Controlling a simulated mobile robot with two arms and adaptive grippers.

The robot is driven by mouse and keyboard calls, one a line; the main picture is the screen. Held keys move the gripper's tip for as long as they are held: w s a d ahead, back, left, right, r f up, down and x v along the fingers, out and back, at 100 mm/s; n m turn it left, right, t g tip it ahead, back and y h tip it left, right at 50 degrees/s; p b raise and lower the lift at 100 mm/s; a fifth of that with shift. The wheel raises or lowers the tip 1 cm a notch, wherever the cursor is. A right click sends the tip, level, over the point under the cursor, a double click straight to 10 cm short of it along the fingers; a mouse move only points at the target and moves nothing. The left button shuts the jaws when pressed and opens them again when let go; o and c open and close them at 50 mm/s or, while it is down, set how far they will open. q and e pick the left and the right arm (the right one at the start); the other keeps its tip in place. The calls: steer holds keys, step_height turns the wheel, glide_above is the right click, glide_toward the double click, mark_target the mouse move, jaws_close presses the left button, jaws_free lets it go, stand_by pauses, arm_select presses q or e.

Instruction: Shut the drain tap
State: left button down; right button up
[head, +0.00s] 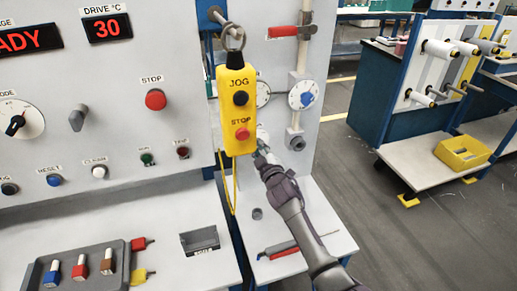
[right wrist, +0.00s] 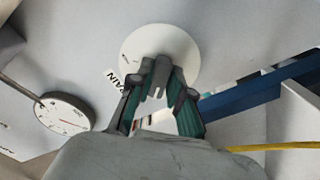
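The drain tap shows in the right wrist view as a round white plate (right wrist: 158,43) with a partly covered DRAIN label beside it. My right gripper (right wrist: 160,72) is in front of this plate, its fingers converging to close-set tips. A small grey part shows at the tips; I cannot tell whether it is the tap's handle or the finger pads, or whether they touch. In the head view my right gripper (head: 262,151) reaches up to the panel just right of the yellow jog pendant (head: 238,110), which hides most of the tap. My left gripper is not in view.
The pendant hangs from a hook close to my right gripper, with its yellow cable (head: 228,185) below. A round dial (head: 302,95) and a red-handled lever (head: 284,31) are on the same panel. A red-handled tool (head: 285,250) lies on the shelf below.

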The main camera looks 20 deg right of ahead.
steer(key=o, duration=0.3)
steer(key=shift+s, duration=0.1)
steer(key=s+p, duration=0.4)
steer(key=s, duration=0.2)
steer(key=shift+s+d, duration=0.15)
steer(key=shift+s, duration=0.25)
